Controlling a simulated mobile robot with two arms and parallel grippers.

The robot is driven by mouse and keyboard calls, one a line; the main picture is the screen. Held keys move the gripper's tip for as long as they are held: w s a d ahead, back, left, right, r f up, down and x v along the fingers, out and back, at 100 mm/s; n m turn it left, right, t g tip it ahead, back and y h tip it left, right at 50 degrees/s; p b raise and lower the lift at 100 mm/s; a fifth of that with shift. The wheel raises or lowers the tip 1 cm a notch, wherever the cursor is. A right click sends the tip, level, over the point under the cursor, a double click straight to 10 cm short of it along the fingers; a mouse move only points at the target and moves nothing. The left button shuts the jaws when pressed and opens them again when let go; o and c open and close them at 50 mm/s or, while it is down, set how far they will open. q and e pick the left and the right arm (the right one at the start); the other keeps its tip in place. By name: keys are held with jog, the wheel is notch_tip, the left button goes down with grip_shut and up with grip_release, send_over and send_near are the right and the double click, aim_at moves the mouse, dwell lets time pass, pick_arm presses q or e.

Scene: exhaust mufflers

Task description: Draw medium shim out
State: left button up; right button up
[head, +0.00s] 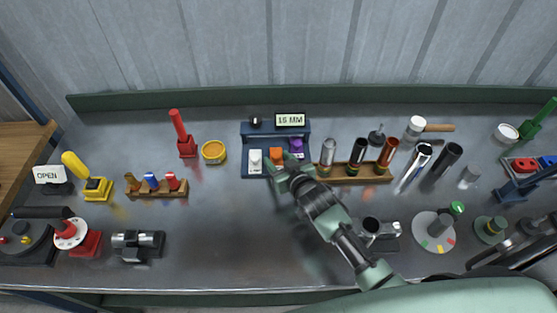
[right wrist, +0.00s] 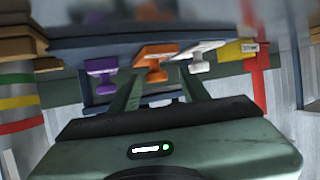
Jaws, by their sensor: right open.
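A blue rack (head: 247,139) at the back centre holds three shims: a white one (head: 255,157), an orange one (head: 277,156) and a purple one (head: 296,145). The orange shim sits in the middle; no size label on it is readable. In the right wrist view the purple (right wrist: 101,65), orange (right wrist: 155,55) and white (right wrist: 198,48) shims show in reversed order. My right gripper (head: 284,170) is at the rack's front. Its open fingers (right wrist: 157,88) point at the orange shim, one on either side of its line; I cannot tell contact. My left gripper is out of view.
A "15 MM" sign (head: 290,120) tops the rack. A wooden rack of tubes (head: 350,179) stands close on its right. A yellow round tin (head: 213,152) and a red tool (head: 183,137) are to its left. The table's front middle (head: 225,240) is clear.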

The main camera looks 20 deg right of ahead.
jog(key=shift+s+d, duration=0.1)
jog(key=shift+s, duration=0.3)
jog(key=b+v, duration=0.1)
jog(key=v, duration=0.5)
jog(key=shift+s+r, duration=0.3)
jog(key=shift+s, duration=0.15)
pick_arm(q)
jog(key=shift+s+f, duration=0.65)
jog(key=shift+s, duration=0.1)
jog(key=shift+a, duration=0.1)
pick_arm(e)
jog(key=shift+c, duration=0.4)
